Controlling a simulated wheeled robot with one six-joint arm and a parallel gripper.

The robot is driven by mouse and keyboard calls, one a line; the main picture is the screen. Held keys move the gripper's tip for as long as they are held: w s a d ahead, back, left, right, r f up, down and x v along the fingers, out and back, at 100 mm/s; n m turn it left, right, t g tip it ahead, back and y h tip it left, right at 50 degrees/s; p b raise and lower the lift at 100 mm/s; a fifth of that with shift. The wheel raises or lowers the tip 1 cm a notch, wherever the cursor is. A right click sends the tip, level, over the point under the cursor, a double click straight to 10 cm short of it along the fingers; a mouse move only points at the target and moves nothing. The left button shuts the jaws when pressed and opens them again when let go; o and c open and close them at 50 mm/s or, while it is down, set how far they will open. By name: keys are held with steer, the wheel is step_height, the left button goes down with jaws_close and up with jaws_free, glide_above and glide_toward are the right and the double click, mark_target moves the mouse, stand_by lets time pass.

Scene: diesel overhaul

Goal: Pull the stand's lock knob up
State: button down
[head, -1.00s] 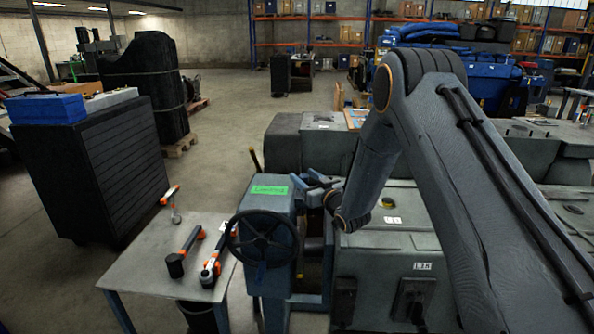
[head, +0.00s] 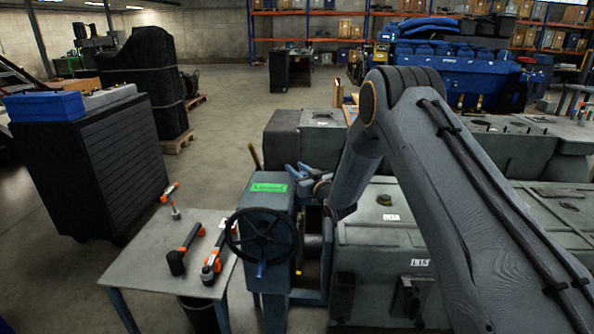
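The stand (head: 268,199) is a blue-grey housing with a black handwheel (head: 262,236) on its front and a green label (head: 268,188) on top. The label's text is too small to read surely. My gripper (head: 294,171) is just behind the top right edge of the stand, at the end of my arm coming in from the right. Its fingers are small and partly overlapped by the wrist, so I cannot tell how far apart they are. I cannot make out the lock knob; it may be hidden by the gripper.
A grey table (head: 150,262) at the left of the stand holds orange-handled tools, including a black-headed mallet (head: 183,250). A grey engine block (head: 385,240) stands close on the right, under my arm. A dark cabinet (head: 85,165) is at the left.

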steer(key=shift+r, duration=2)
steer(key=c, duration=1.3)
jaws_free()
steer(key=shift+r, duration=0.15)
steer(key=shift+c, duration=0.2)
steer(key=shift+s, duration=0.1)
steer(key=b+v, duration=0.1)
steer(key=v, duration=0.6)
steer(key=shift+s+b, duration=0.3)
